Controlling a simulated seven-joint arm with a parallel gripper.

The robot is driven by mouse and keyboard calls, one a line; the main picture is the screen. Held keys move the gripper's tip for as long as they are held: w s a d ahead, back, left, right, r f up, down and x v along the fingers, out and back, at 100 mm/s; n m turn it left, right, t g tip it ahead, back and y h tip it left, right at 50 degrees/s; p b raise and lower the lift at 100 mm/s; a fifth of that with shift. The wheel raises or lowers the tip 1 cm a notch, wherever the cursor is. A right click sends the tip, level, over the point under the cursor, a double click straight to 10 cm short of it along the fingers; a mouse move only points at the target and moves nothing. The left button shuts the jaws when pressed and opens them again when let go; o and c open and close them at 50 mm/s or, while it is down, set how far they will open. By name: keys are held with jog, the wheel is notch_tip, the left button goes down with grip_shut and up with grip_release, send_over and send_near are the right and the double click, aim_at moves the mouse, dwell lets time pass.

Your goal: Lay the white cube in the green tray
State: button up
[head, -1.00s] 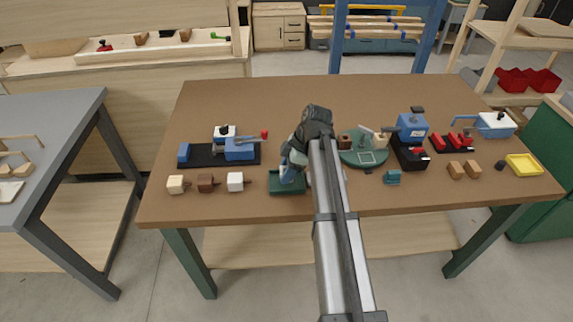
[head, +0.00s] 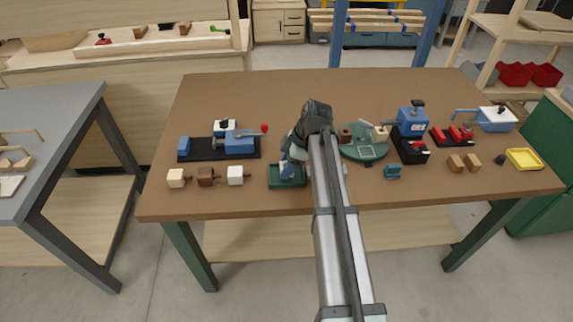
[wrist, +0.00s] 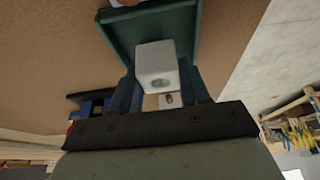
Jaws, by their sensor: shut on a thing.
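The cube sits between the two blue fingers. The green tray (head: 273,184) is near the table's front edge, and my gripper is over it in the head view (head: 289,170). In the wrist view, the tray (wrist: 190,45) shows behind the held cube. I cannot tell whether the cube touches the tray. My gripper and arm mostly hide the cube in the head view.
Left of the tray stand another white block (head: 235,175), a brown block (head: 206,176) and a cream block (head: 176,178), each with a peg. A blue vice-like fixture (head: 240,144) is behind them. A round green plate (head: 366,150) lies right of my arm.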

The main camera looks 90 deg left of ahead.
jog(key=shift+f, duration=0.5)
dwell(0.3)
jog(key=o, duration=1.1)
jog(key=shift+c, duration=0.4)
jog(key=shift+o, duration=0.3)
jog(key=shift+r, duration=0.15)
jog(key=shift+r, duration=0.4)
jog(key=shift+o, duration=1.4)
jog(key=shift+r, duration=2.45)
